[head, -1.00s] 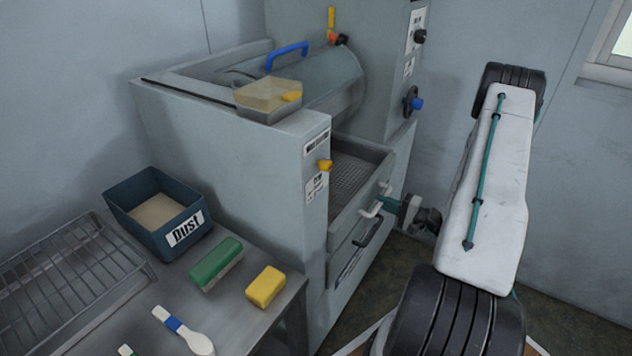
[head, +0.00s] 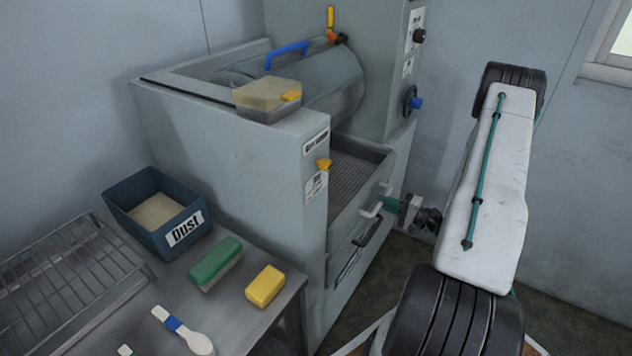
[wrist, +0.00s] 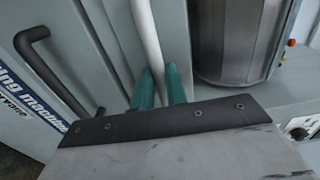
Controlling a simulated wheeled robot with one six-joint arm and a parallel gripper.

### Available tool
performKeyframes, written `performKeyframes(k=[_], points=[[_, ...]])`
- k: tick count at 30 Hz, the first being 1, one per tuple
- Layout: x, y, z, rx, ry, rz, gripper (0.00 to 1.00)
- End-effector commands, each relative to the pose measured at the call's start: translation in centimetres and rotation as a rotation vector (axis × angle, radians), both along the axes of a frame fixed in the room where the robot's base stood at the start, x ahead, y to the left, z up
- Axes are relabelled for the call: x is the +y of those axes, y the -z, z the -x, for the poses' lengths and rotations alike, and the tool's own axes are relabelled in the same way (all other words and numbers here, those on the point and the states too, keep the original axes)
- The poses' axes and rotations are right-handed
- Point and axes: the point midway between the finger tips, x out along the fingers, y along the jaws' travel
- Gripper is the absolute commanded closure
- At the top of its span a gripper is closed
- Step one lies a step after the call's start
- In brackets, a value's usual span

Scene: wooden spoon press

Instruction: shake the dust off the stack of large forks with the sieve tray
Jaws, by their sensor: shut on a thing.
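The sieve tray (head: 357,178) sits in the upper front opening of the grey machine, its perforated floor in sight. It has a pale bar handle (head: 371,210) on its front. My gripper (head: 388,203) has its teal fingers shut on this handle. In the wrist view the pale handle bar (wrist: 147,35) runs to the teal fingertips (wrist: 160,88). I cannot make out a stack of large forks in either view.
A dark blue bin labelled dust (head: 160,215) holds pale powder on the metal table. A black handle (head: 368,232) is below the tray.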

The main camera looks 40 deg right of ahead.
Motion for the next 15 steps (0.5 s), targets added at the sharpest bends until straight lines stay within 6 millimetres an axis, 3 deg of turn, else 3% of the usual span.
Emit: performKeyframes(k=[15], points=[[-0.19,0.07,0.36,0.001,0.004,-0.001,1.00]])
